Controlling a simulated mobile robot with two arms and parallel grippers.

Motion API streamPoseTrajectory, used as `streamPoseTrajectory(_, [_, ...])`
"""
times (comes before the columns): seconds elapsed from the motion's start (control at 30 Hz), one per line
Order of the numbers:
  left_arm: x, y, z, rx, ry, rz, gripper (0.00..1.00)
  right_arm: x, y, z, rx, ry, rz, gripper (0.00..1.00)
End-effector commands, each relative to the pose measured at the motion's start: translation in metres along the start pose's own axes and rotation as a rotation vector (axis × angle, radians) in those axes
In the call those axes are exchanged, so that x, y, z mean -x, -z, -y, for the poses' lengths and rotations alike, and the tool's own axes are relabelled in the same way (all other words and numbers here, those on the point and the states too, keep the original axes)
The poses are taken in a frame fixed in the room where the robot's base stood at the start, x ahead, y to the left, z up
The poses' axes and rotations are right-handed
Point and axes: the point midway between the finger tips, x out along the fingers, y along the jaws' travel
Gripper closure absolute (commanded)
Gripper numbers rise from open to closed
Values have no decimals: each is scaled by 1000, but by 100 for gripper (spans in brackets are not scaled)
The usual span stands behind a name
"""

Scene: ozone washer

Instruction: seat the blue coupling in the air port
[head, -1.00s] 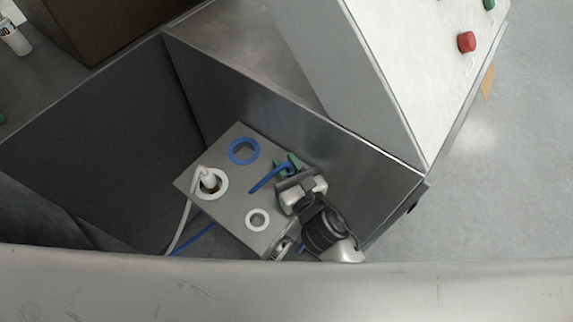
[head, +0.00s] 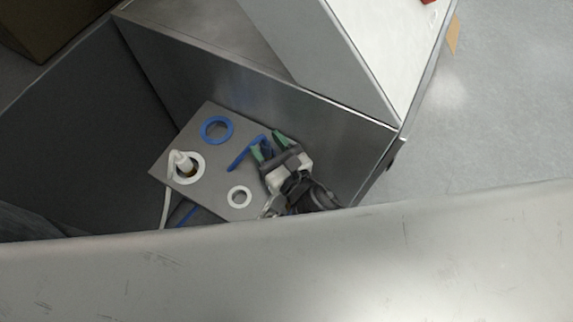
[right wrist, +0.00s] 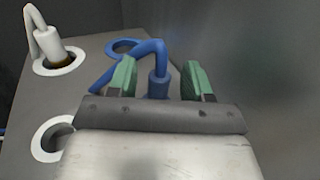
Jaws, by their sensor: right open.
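The blue coupling (right wrist: 157,84) stands about upright between the green fingertips of my right gripper (right wrist: 160,80). Its blue hose bends over at the top and runs down to the left. In the head view the blue hose (head: 240,159) shows beside my right gripper (head: 269,146), which is open, with a gap visible on each side of the coupling in the wrist view. A blue ring (head: 204,138) lies on the grey panel (head: 212,178), apart from the coupling, to its left. The coupling's lower end is hidden behind the gripper body. My left gripper is not in view.
A white coupling (head: 183,160) with a white hose stands in a white ring on the panel's left. A smaller white ring (head: 231,199) near the front is empty. The metal tub wall (head: 330,130) rises close behind and right of my right gripper.

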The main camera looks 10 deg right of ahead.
Motion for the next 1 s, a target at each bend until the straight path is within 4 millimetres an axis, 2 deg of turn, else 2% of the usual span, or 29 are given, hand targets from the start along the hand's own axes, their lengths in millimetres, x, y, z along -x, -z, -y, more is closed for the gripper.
streamPoseTrajectory(0.03, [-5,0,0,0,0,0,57,13,4,0,-1,0,-3,50])
streamPoseTrajectory(0.2, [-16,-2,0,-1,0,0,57,52,5,0,-2,1,-4,50])
streamPoseTrajectory(0.4, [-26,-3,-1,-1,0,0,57,82,3,0,-2,1,-2,50])
streamPoseTrajectory(0.6, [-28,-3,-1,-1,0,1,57,94,0,0,-1,-1,0,50])
streamPoseTrajectory(1.0, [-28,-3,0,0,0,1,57,94,0,0,-1,0,1,50])
